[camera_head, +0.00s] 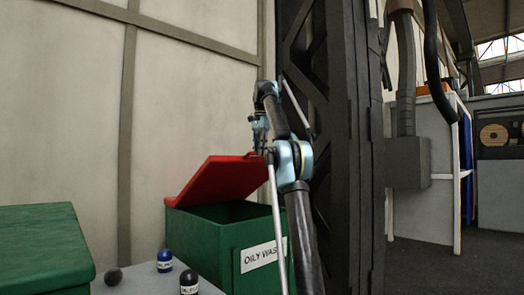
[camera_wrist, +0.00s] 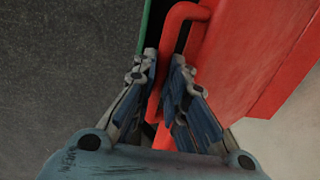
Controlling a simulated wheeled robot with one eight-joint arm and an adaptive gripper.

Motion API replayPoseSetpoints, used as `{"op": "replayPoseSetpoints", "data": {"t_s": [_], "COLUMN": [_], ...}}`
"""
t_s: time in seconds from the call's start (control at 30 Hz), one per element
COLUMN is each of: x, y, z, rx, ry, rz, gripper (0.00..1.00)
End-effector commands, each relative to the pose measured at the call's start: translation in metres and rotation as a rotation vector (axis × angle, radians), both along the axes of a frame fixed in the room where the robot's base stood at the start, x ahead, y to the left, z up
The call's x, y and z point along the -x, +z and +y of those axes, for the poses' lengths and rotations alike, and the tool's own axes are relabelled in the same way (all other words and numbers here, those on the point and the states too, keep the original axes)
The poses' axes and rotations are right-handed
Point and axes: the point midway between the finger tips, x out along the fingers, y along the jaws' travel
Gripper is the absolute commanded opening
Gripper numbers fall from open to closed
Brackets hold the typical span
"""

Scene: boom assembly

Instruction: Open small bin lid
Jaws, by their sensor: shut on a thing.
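The small green bin (camera_head: 215,241) has an "OILY WASTE" label on its front. Its red lid (camera_head: 217,180) is tilted up, leaving a dark gap to the bin's inside. In the head view, my gripper (camera_head: 259,140) is at the lid's right edge, partly hidden by my arm. In the wrist view, the red lid (camera_wrist: 262,55) fills the upper right, with a red bar handle (camera_wrist: 172,45) along its edge. My gripper (camera_wrist: 163,75) is shut on this handle, with one finger on each side. A strip of green bin rim (camera_wrist: 148,28) shows beside it.
A larger green box (camera_head: 42,245) stands at the left. A dark ball (camera_head: 113,277), a blue bottle (camera_head: 164,260) and a black bottle (camera_head: 189,282) are on a grey surface before the bin. A dark steel column (camera_head: 345,140) rises close to the right of my arm.

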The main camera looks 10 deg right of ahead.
Motion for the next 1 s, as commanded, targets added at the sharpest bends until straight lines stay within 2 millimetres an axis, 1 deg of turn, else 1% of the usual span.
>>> {"op": "replayPoseSetpoints", "data": {"t_s": [0.03, 0.2, 0.23, 0.27, 0.3, 0.33, 0.47, 0.7, 1.0], "x": [-0.005, -0.007, -0.008, -0.008, -0.008, -0.008, -0.002, 0.013, 0.017], "y": [-0.003, -0.004, -0.005, -0.005, -0.005, -0.005, -0.001, 0.009, 0.009], "z": [0.005, 0.006, 0.006, 0.006, 0.005, 0.005, 0.0, -0.003, -0.005], "rx": [-0.005, -0.007, -0.007, -0.007, -0.007, -0.007, -0.006, -0.004, -0.003], "ry": [0.004, 0.005, 0.005, 0.005, 0.004, 0.004, -0.001, -0.003, -0.004], "rz": [-0.006, -0.005, -0.003, -0.003, -0.003, -0.003, -0.007, -0.016, -0.015], "gripper": [0.0, 0.0, 0.15, 0.22, 0.31, 0.33, 0.33, 0.33, 0.33]}}
